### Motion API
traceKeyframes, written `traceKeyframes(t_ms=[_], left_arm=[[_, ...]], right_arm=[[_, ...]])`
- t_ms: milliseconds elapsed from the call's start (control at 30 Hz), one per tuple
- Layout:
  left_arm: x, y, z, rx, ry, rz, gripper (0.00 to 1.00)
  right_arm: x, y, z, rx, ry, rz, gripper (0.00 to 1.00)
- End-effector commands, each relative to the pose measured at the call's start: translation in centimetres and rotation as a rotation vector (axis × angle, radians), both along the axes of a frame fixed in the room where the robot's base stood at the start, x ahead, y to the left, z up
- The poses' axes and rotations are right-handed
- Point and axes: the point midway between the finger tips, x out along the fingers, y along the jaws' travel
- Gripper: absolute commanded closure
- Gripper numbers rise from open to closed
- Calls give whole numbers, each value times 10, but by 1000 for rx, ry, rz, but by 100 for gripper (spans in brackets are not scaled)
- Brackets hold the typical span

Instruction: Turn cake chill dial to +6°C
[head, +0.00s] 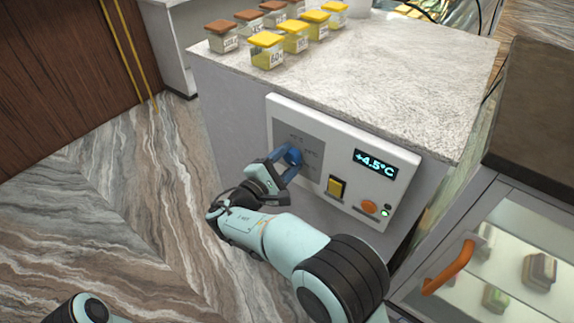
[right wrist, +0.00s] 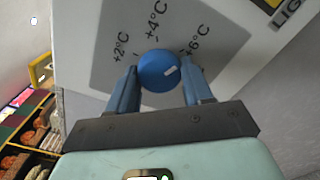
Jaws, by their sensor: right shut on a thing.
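The blue cake chill dial (head: 293,157) is on the white control panel (head: 340,134) on the counter's front. My right gripper (head: 283,168) is shut on the dial, its fingers on either side of it. In the right wrist view the round dial (right wrist: 158,69) sits between the two blue fingers. Its white mark is on its right side, and the labels +2°C, +4°C and +6°C stand above it. The panel's display (head: 375,163) reads +4.5°C. My left gripper is not in view.
The panel also has a yellow switch (head: 337,188), an orange button (head: 369,206) and a small lit lamp (head: 386,212). Yellow-lidded jars (head: 267,50) and brown-lidded jars (head: 222,36) stand on the countertop. A glass case with an orange handle (head: 450,267) is at right.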

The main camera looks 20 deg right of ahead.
Motion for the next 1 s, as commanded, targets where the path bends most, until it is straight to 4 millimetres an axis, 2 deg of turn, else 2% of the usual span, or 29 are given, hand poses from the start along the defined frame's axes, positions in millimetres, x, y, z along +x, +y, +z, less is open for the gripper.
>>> traceKeyframes(t_ms=[200,767,800,833,1000], left_arm=[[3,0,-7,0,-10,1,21],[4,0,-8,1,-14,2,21],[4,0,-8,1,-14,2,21],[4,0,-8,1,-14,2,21],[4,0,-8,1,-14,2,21]], right_arm=[[0,1,-1,45,-56,1,80],[0,1,0,60,-75,2,80],[0,1,0,60,-75,2,37],[0,1,0,60,-75,2,27],[0,1,0,59,-75,1,25]])
